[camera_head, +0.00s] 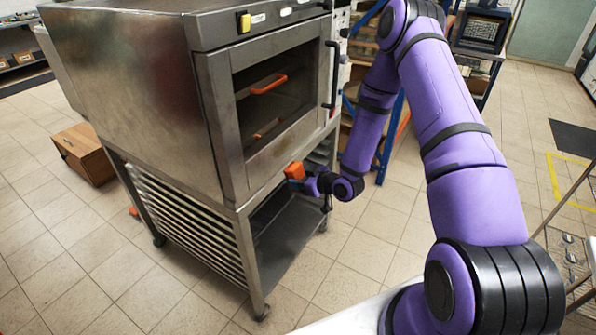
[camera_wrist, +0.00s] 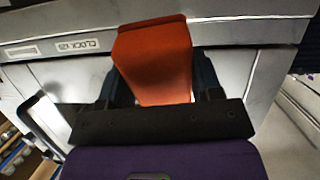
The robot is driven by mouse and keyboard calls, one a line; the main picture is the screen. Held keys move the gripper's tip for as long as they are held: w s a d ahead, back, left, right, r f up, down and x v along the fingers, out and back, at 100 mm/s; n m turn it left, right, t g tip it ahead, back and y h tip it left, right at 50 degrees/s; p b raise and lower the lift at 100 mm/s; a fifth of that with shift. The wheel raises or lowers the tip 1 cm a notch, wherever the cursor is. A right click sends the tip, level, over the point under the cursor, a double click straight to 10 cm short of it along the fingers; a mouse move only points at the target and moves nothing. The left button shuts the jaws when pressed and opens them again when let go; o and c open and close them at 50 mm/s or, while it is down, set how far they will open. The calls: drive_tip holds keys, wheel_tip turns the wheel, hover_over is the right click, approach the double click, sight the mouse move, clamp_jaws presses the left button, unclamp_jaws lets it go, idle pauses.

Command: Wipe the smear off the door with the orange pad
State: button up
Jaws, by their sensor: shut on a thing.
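The orange pad (camera_head: 294,170) is held in my gripper (camera_head: 304,176) at the lower edge of the oven door (camera_head: 222,120). In the wrist view the pad (camera_wrist: 153,55) fills the space between the two dark fingers, and its far end is in front of a metal panel with lettering. I cannot tell whether the pad touches the door. The door is shut, with a steel frame, a dark window and a vertical handle (camera_head: 333,75) on its right. I cannot make out a smear. Two orange shapes (camera_head: 268,84) show in the window.
The oven stands on a wheeled steel rack (camera_head: 190,215) with a low shelf (camera_head: 285,228). A wooden box (camera_head: 86,152) sits on the floor to the left. Blue-framed shelving stands behind my arm. The tiled floor in front of the rack is clear.

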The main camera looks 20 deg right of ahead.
sight(283, 147)
drive_tip(key=s+r+y, duration=0.1)
drive_tip(key=r, duration=0.1)
drive_tip(key=s+a+r+t+y, duration=0.1)
drive_tip(key=r, duration=0.1)
drive_tip(key=r+n+t+y, duration=0.1)
drive_tip(key=r, duration=0.1)
drive_tip(key=shift+s+a, duration=0.3)
drive_tip(key=shift+s, duration=0.1)
drive_tip(key=shift+x, duration=2.9)
drive_tip(key=shift+x, duration=0.95)
drive_tip(key=shift+r, duration=0.15)
drive_tip(key=shift+w+d, duration=0.5)
drive_tip(key=shift+d, duration=0.3)
drive_tip(key=shift+w+d, duration=0.55)
drive_tip(key=shift+d, duration=0.25)
drive_tip(key=shift+w+d, duration=1.3)
drive_tip(key=shift+d, duration=0.2)
drive_tip(key=shift+w+d, duration=0.75)
drive_tip(key=shift+d, duration=0.3)
drive_tip(key=shift+w+d, duration=0.7)
drive_tip(key=shift+d, duration=0.35)
drive_tip(key=shift+w+d, duration=0.75)
drive_tip(key=shift+d, duration=0.25)
drive_tip(key=shift+s+a, duration=1.2)
drive_tip(key=shift+a, duration=0.4)
drive_tip(key=shift+s+a, duration=1.15)
drive_tip(key=shift+a, duration=0.45)
drive_tip(key=shift+s+a, duration=1.2)
drive_tip(key=shift+a, duration=0.4)
